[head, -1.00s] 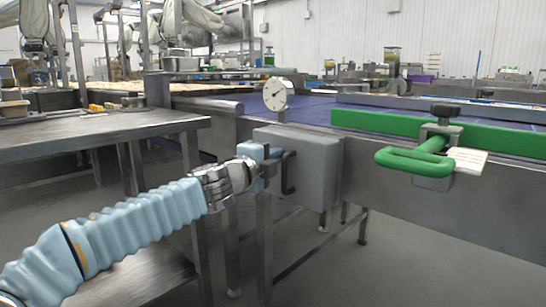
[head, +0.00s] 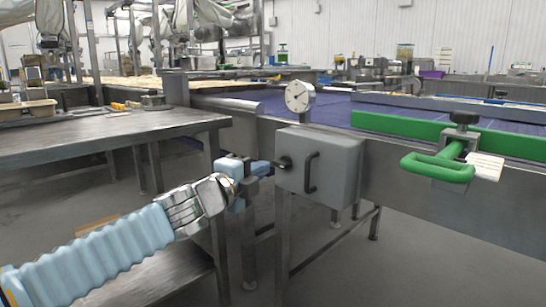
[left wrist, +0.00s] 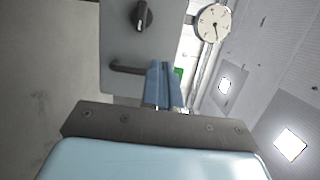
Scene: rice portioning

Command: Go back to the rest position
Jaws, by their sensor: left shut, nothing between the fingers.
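My left gripper (head: 262,168) is shut with nothing in it. In the head view it is left of the grey control box (head: 335,166), with its fingertips close to the box's left side; I cannot tell whether they touch. The box has a dark knob (head: 284,162) and a dark handle (head: 311,172). In the left wrist view, the gripper's blue fingers (left wrist: 163,86) are together, and the box (left wrist: 121,43) with its knob and handle lies beyond them. My right gripper is not in view.
A round dial gauge (head: 299,96) stands above the box. A conveyor with a green rail (head: 400,125) and a green clamp handle (head: 438,168) runs to the right. A metal table (head: 100,131) is at the left, with a lower shelf (head: 150,276) below. Open floor shows at right.

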